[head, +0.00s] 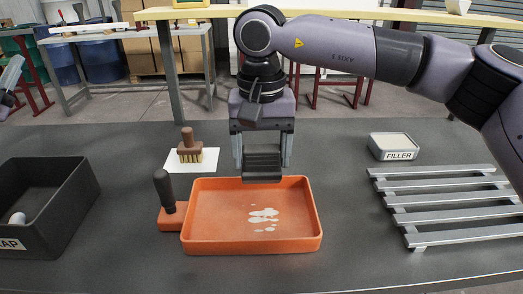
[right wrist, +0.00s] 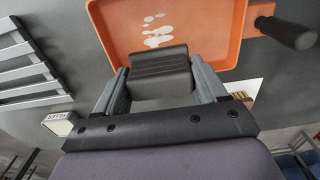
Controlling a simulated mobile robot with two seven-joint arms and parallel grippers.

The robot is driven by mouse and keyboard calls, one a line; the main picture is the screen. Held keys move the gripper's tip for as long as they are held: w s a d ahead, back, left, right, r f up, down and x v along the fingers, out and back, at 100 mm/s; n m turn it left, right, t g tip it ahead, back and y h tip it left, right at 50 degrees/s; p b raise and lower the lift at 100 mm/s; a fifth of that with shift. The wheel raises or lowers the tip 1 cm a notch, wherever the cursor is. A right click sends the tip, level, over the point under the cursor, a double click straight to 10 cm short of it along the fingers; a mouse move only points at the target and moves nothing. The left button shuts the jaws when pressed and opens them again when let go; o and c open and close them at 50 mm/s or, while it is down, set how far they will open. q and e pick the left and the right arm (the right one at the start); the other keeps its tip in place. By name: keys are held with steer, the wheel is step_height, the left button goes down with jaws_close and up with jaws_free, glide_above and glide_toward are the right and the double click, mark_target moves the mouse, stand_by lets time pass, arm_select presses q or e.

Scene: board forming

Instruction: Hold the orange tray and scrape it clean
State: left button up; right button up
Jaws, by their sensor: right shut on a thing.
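The orange tray (head: 215,235) lies on the dark table in the middle of the head view, with white patches of residue (head: 263,214) on its floor. A dark upright handle (head: 163,188) stands on an orange tab at its left side. My right gripper (head: 262,164) is shut on a dark grey ribbed scraper (head: 263,158), seen at the tray's far rim. The right wrist view shows the scraper (right wrist: 160,72) between both fingers, overlapping the tray's (right wrist: 210,25) edge. I cannot tell whether they touch. My left gripper is out of view; only a bit of arm shows far left.
A black scrap bin (head: 70,215) stands at the left. A brush (head: 189,148) sits on a white sheet (head: 208,166) behind the tray. A box labelled FILLER (head: 393,146) and a slatted metal rack (head: 440,202) are at the right. Table in front of the tray is clear.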

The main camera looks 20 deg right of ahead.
arm_select(q)
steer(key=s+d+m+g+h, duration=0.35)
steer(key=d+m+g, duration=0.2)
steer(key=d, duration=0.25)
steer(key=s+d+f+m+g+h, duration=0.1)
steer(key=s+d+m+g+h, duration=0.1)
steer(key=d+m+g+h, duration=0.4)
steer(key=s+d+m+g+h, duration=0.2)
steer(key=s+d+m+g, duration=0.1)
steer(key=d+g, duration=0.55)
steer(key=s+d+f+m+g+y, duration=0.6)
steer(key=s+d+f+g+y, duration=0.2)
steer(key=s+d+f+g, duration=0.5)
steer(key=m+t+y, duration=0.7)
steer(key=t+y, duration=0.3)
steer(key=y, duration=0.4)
glide_toward(163, 193)
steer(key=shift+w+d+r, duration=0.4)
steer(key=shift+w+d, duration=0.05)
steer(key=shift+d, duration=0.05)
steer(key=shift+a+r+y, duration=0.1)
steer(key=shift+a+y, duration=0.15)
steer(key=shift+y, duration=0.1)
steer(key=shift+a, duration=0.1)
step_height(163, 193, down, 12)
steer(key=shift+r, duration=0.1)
